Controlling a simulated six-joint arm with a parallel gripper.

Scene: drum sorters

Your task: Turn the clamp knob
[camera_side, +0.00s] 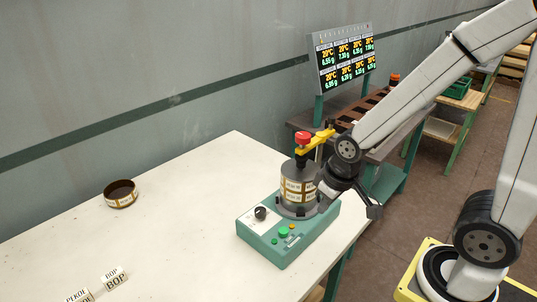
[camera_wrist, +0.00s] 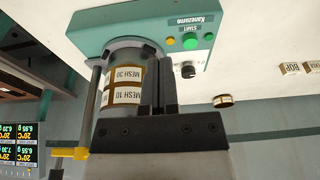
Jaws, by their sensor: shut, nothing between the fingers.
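The red clamp knob (camera_side: 303,138) sits on top of the yellow clamp arm (camera_side: 322,137), above a grey sieve stack (camera_side: 297,185) with paper labels. The stack stands upright on a teal shaker base (camera_side: 280,245). In the wrist view the scene is upside down; the stack (camera_wrist: 122,78) is left of my fingers and the end of the yellow clamp arm (camera_wrist: 68,152) shows at lower left. The knob is hidden there. My gripper (camera_wrist: 158,82) is shut and empty, beside the stack and lower than the knob. In the side view its fingers are hard to make out.
The base carries a black dial (camera_side: 261,213), a green button (camera_side: 283,231) and small lights. A round sieve ring (camera_side: 120,194) and label blocks (camera_side: 115,278) lie on the white table (camera_side: 190,225). A display board (camera_side: 343,59) stands behind. The table's left part is mostly clear.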

